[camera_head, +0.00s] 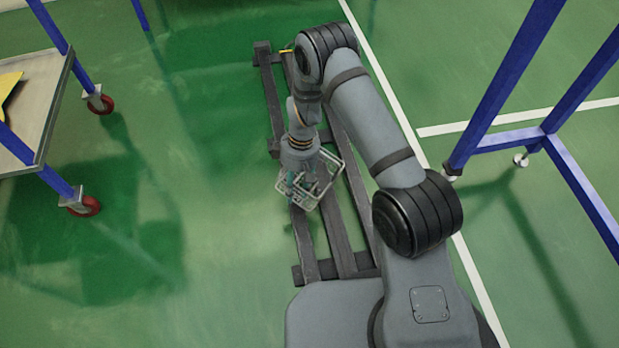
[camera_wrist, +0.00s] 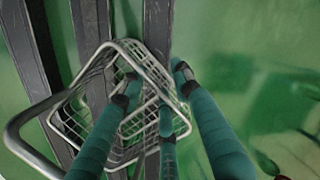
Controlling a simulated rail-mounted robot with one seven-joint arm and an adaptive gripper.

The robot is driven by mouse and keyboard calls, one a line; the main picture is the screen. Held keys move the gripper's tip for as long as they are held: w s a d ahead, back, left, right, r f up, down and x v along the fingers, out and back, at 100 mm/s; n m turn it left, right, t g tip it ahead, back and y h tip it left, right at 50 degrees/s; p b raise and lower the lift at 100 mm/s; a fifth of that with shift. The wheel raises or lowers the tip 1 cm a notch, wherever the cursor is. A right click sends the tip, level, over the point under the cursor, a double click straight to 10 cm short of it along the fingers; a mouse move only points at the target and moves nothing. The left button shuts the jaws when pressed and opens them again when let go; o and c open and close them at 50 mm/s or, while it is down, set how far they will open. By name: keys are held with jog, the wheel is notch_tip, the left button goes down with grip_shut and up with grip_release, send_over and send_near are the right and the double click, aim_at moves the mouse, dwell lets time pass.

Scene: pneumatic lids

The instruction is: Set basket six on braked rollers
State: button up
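A silver wire basket (camera_head: 333,182) is below my wrist in the head view, over dark floor beams. It also shows in the wrist view (camera_wrist: 72,128), tilted in the picture, with a thick wire loop toward the left. No number is legible on it. My gripper (camera_head: 298,185) has teal fingers with dark tips. In the wrist view my gripper (camera_wrist: 158,88) has its fingers spread around the basket's right part, two over its inside and one near the outer rim. I cannot tell whether they grip the wire. No braked rollers are recognisable in either view.
Dark beams (camera_head: 349,262) run along the floor under my arm. A wheeled table (camera_head: 50,95) with blue legs stands at the left. A blue frame (camera_head: 500,85) stands at the right. Green floor (camera_head: 220,260) is clear left of the beams.

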jog(key=shift+c, duration=0.9)
grip_shut()
